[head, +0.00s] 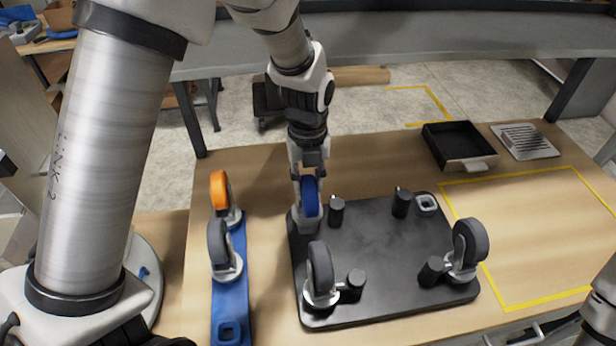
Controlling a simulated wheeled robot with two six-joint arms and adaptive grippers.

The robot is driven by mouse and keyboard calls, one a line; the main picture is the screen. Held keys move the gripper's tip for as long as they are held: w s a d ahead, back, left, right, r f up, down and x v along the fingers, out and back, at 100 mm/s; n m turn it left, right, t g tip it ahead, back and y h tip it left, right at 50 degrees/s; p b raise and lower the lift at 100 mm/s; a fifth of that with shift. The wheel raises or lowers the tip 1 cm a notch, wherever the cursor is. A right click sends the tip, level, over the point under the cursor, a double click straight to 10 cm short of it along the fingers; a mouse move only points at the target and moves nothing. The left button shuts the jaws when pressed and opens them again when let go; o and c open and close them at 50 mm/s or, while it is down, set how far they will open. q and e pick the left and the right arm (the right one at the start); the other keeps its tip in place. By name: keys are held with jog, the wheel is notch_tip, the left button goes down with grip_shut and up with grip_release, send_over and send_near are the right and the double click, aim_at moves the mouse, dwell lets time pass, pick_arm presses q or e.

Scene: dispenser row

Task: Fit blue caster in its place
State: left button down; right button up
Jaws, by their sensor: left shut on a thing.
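My left gripper (307,174) points down over the back left corner of the black base plate (385,250) and is shut on the blue caster (309,200). The caster is upright, its grey lower part at that corner; I cannot tell whether it is fully seated or slightly above, and the socket beneath is hidden. Grey-wheeled casters stand at the plate's front left (320,270) and right (470,245) corners. A light square socket (427,203) at the back right corner is empty. My right gripper is not in view.
A blue rack (232,300) left of the plate holds an orange caster (220,190) and a grey caster (219,245), with an empty front socket. Black posts rise from the plate. A black tray (470,165) and a slotted metal plate (525,142) lie back right. The yellow-outlined area is clear.

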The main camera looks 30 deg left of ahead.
pick_arm(q)
jog(key=shift+f+b, duration=0.45)
jog(key=shift+f, duration=0.4)
jog(key=c, duration=0.8)
grip_release()
jog(key=shift+o, duration=0.2)
jog(key=shift+r, duration=0.1)
notch_tip(320, 180, up, 12)
